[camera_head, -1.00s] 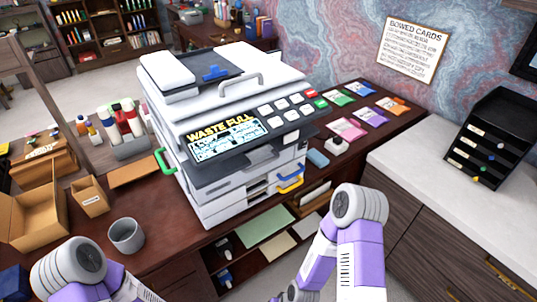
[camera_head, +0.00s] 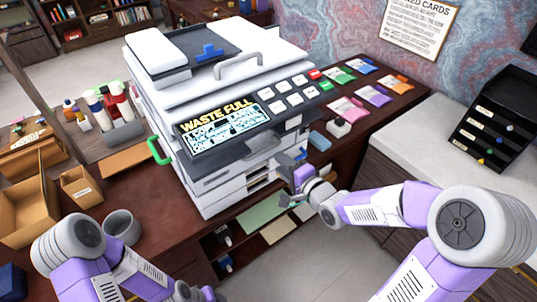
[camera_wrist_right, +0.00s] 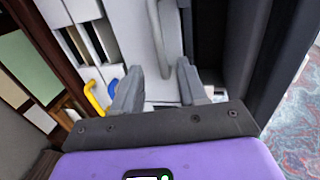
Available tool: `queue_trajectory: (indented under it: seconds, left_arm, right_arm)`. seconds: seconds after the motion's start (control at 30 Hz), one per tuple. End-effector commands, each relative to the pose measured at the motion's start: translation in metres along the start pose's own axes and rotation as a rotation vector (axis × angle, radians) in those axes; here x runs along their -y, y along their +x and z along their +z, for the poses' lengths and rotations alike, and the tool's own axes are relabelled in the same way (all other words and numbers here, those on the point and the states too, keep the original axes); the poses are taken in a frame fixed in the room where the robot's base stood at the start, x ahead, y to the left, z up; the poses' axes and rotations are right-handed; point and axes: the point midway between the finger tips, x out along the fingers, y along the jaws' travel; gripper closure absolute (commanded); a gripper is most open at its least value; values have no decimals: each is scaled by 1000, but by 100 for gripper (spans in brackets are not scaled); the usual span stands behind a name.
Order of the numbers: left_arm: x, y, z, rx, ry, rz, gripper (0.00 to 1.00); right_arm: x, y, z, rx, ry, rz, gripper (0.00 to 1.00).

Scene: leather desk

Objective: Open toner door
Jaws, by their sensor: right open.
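The white and dark grey copier (camera_head: 220,75) stands on the desk, its screen (camera_head: 225,125) reading "WASTE FULL". My right gripper (camera_head: 286,184) is at the copier's front right, beside the blue handle (camera_head: 301,155). In the right wrist view, its two fingers (camera_wrist_right: 158,88) are apart. A grey bar handle (camera_wrist_right: 157,35) on a pale panel lies ahead, between the lines of the fingers; I cannot tell whether they touch it. The yellow handle (camera_wrist_right: 95,97) is left of the fingers. No label shows which panel is the toner door.
A green handle (camera_head: 158,151) sticks out of the copier's left side. A grey cup (camera_head: 122,226) and cardboard boxes (camera_head: 80,188) stand at left. Coloured card packs (camera_head: 347,108) lie at right. Open shelves with paper (camera_head: 250,212) are below the desk edge.

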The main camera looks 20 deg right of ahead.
Motion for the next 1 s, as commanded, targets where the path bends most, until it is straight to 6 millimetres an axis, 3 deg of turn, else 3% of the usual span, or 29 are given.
queue_trajectory:
  seconds: [0.4,0.6,0.83,1.0]
  left_arm:
    - [6,15,-1,0,0,0,55]
    - [6,16,-1,0,0,0,55]
    - [6,16,-1,0,0,0,55]
    - [6,16,-1,0,0,0,55]
  right_arm:
    - [-1,61,1,3,3,-1,58]
    - [0,72,0,1,3,-1,58]
    - [0,72,0,0,2,0,58]
    - [0,72,0,0,2,0,84]
